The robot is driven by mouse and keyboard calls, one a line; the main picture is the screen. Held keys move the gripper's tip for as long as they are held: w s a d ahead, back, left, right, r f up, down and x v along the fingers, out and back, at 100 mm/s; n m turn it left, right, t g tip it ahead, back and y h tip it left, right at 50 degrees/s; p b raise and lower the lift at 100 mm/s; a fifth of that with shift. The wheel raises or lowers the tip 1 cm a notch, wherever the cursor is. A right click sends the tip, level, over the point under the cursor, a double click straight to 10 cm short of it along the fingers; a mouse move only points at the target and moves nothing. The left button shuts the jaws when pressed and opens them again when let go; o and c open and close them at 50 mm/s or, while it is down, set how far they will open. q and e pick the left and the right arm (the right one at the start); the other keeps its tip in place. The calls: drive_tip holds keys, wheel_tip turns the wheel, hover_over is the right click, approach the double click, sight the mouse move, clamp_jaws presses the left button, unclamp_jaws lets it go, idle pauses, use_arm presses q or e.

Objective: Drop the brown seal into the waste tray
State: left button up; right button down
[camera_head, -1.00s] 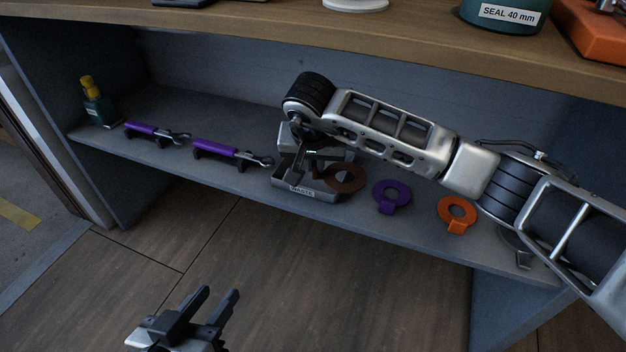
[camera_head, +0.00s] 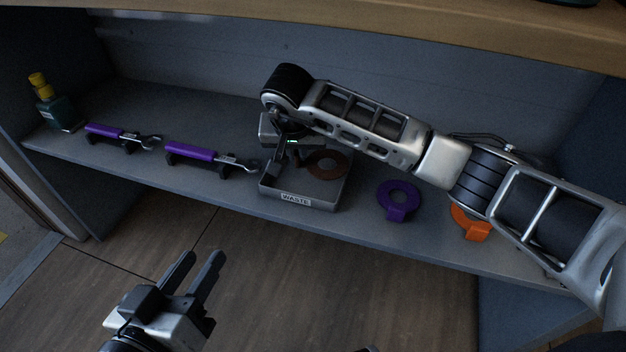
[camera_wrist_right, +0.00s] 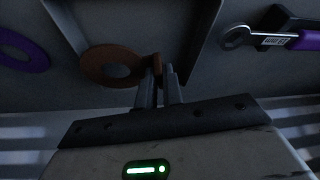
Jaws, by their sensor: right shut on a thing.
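The brown seal (camera_head: 327,163) is a flat ring with a tab. In the head view it is over the grey waste tray (camera_head: 296,199), inside its rim outline. My right gripper (camera_head: 297,156) is over the tray's left part. In the right wrist view the brown seal (camera_wrist_right: 108,68) extends left from my right gripper (camera_wrist_right: 158,72), whose fingers are shut on its tab. I cannot tell whether the seal touches the tray floor. My left gripper (camera_head: 194,273) is open and empty in front of the shelf, low in the head view.
A purple seal (camera_head: 397,201) and an orange seal (camera_head: 470,222) lie right of the tray. Two purple-handled wrenches (camera_head: 120,134) (camera_head: 205,155) lie on holders to the left. A green bottle with a yellow top (camera_head: 53,103) stands at the far left. The shelf board overhangs above.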

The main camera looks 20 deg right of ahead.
sight(297, 185)
use_arm(q)
drive_tip(key=shift+r, duration=0.1)
use_arm(e)
drive_tip(key=shift+f, duration=0.15)
drive_tip(key=c, duration=1.5)
unclamp_jaws()
drive_tip(key=shift+o, duration=0.2)
use_arm(q)
drive_tip(key=shift+s+a+f+m+g+y+p, duration=0.1)
drive_tip(key=shift+a+f+m+g+y+p, duration=0.2)
drive_tip(key=shift+p, duration=0.35)
drive_tip(key=shift+s+a+f+m+g+y+p, duration=0.1)
drive_tip(key=shift+f+p, duration=0.25)
drive_tip(key=shift+p, duration=0.25)
use_arm(e)
drive_tip(key=d+v, duration=0.1)
drive_tip(key=v, duration=0.6)
drive_tip(key=shift+a+r, duration=0.25)
drive_tip(key=shift+a, duration=0.3)
